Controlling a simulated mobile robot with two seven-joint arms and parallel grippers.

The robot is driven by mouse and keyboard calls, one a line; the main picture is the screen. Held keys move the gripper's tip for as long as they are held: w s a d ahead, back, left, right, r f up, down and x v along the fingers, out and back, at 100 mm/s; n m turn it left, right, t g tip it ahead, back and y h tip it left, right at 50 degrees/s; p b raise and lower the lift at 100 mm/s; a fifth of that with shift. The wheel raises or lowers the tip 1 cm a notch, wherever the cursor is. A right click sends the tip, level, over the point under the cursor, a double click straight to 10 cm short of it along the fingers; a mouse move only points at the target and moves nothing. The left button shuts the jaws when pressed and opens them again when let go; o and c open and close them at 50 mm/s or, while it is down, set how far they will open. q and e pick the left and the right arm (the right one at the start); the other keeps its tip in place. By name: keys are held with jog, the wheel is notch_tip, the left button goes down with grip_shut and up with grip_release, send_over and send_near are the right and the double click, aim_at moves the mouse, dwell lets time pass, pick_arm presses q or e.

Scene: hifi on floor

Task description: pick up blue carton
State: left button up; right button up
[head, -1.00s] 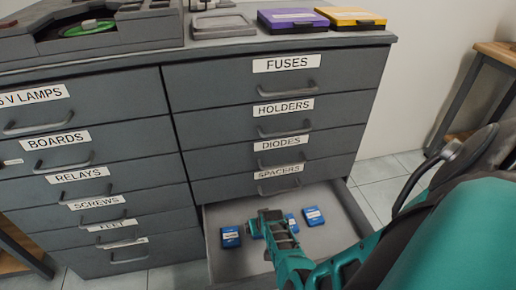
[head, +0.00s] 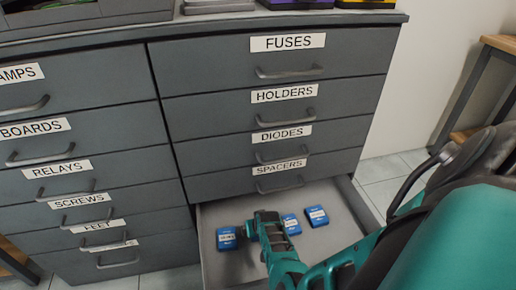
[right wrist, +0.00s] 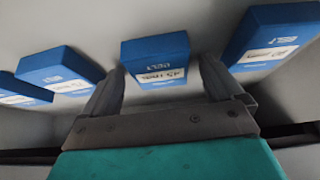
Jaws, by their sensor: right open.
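Several blue cartons lie in the open bottom drawer. In the head view, one carton (head: 228,238) is left of my right gripper (head: 264,218), and two more, a carton (head: 291,224) and another carton (head: 317,216), are to its right. In the right wrist view, a blue carton (right wrist: 156,59) with a white label sits between and just beyond the open fingers of my right gripper (right wrist: 162,70). Its hold is empty. Other cartons show at the right (right wrist: 272,38) and left (right wrist: 60,70). My left gripper is out of view.
The grey drawer (head: 222,270) is pulled out, with bare floor around the cartons. The cabinet front (head: 285,140) with labelled drawers and protruding handles stands behind it. A wooden-topped table (head: 497,45) is at the right.

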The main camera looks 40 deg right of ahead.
jog(key=c, duration=1.1)
